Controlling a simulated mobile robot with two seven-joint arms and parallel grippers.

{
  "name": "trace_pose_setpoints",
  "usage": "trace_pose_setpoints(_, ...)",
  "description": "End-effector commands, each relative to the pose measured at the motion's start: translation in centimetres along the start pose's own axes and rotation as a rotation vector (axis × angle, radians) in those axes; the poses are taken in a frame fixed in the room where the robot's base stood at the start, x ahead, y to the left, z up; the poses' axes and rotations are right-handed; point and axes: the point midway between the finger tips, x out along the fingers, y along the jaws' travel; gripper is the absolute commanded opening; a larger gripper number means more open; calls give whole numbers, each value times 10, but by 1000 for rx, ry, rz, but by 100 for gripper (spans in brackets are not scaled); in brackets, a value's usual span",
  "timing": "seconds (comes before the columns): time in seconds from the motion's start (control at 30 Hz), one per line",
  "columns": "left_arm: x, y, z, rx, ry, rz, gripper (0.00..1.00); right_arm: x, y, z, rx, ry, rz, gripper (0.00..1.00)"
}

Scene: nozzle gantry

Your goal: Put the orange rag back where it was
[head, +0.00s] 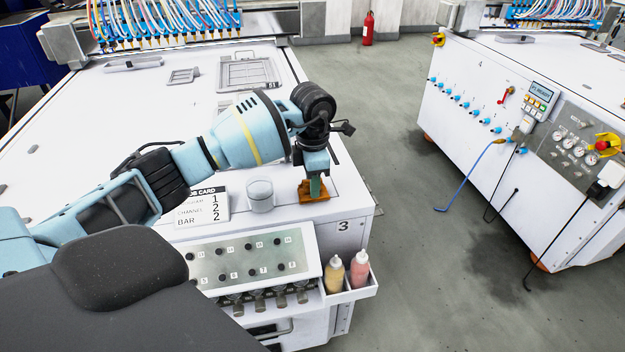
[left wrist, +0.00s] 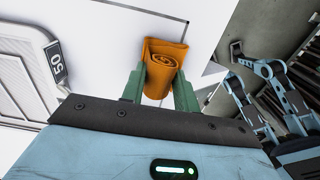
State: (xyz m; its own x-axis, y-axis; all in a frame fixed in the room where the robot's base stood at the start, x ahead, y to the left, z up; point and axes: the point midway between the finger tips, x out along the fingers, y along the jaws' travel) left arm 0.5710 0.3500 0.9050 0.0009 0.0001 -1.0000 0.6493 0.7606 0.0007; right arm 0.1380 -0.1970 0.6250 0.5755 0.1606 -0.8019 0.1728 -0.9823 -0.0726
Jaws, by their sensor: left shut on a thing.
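The orange rag (head: 314,191) is at the right edge of the white machine top (head: 265,225), near the corner marked 3. My left gripper (head: 315,186) points down over it and is shut on it. In the left wrist view the rolled orange rag (left wrist: 164,62) sits between the two green fingers of my left gripper (left wrist: 160,84). The rag looks to be at or just above the white surface; I cannot tell whether it touches. A thin dark outline shows on the surface beside it.
A clear lidded jar (head: 260,195) and a job card (head: 202,207) stand left of the rag. A button panel (head: 247,262) and a tray with two bottles (head: 347,275) are at the front. A framed plate (head: 249,73) lies behind. Grey floor separates a second machine (head: 470,85).

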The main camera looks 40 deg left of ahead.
Motion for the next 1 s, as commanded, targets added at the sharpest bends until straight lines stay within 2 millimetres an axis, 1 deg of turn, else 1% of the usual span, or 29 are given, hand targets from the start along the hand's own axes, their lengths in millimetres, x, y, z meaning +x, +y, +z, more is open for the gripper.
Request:
trace_pose_setpoints(0.13,4,0,0,0,1,0,9,1,0,2,0,-3,0,0)
trace_pose_setpoints(0.17,4,0,0,0,0,0,33,1,0,2,0,-2,0,0)
trace_pose_setpoints(0.3,3,0,0,0,0,0,51,0,0,1,0,-2,0,0)
trace_pose_setpoints(0.53,3,0,0,0,0,0,52,0,0,1,0,-2,0,0)
trace_pose_setpoints(0.67,-4,0,0,0,-2,1,52,0,0,0,-1,1,0,0)
trace_pose_setpoints(0.77,-17,1,1,0,-4,2,52,0,0,0,0,1,0,0)
trace_pose_setpoints(1.0,-65,1,0,0,-4,3,52,0,0,-1,-1,2,0,0)
